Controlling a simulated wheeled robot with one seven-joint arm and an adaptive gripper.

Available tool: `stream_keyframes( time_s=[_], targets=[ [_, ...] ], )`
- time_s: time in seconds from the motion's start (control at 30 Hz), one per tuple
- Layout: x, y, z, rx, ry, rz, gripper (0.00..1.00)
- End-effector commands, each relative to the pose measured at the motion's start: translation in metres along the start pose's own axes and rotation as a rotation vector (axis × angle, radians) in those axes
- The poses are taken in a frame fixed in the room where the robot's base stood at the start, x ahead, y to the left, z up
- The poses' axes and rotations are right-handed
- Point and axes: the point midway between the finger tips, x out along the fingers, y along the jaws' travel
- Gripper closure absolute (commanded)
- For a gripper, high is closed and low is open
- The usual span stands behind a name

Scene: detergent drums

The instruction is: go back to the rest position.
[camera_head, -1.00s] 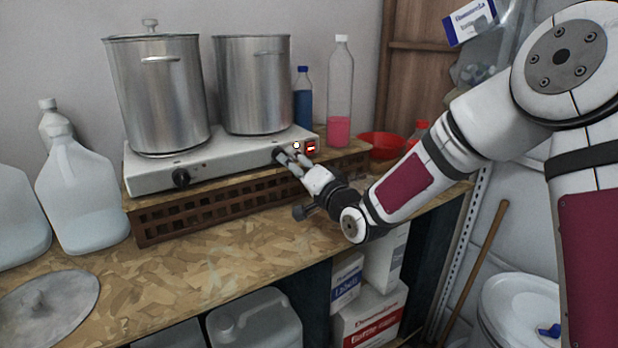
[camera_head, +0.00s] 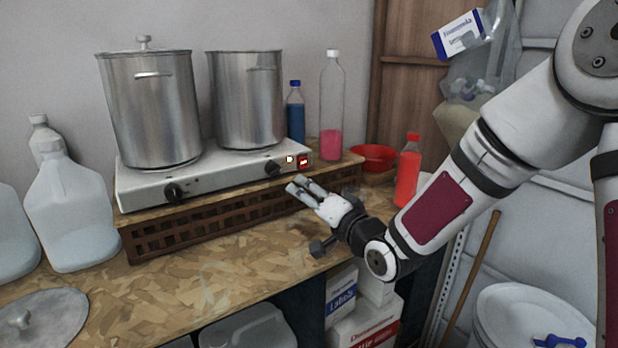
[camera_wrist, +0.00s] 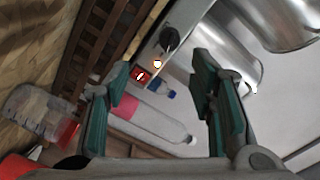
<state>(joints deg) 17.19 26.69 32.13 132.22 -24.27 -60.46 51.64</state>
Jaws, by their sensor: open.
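My gripper (camera_head: 299,186) is open and empty in the head view. It hangs over the workbench (camera_head: 200,290), in front of the white double hotplate (camera_head: 230,172) and apart from it. In the wrist view the two green-padded fingers (camera_wrist: 165,95) stand well apart with nothing between them. Past them show the red switch (camera_wrist: 140,76) and a black knob (camera_wrist: 169,39) of the hotplate. The same red switch (camera_head: 305,162) shows lit in the head view, above and right of my fingertips.
Two steel pots (camera_head: 152,110) (camera_head: 247,100) stand on the hotplate, which sits on a brown lattice stand (camera_head: 200,228). A clear bottle with pink liquid (camera_head: 331,110), a blue bottle (camera_head: 295,115), a red bowl (camera_head: 373,157) and a red bottle (camera_head: 407,172) are behind my arm. White jugs stand left.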

Motion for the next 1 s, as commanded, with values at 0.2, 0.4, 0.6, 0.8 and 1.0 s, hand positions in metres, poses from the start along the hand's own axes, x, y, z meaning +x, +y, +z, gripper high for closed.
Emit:
stream_keyframes(
  time_s=[0.2, 0.4, 0.6, 0.8, 1.0],
  targets=[
    [-0.042, 0.006, -0.019, -0.281, -0.094, 0.280, 0.50],
    [-0.113, 0.010, -0.044, -0.480, -0.193, 0.566, 0.50],
    [-0.206, 0.000, -0.058, -0.569, -0.313, 0.808, 0.50],
    [-0.305, -0.023, -0.046, -0.565, -0.473, 0.966, 0.50],
    [-0.389, -0.048, -0.013, -0.509, -0.651, 1.009, 0.50]
  ],
)
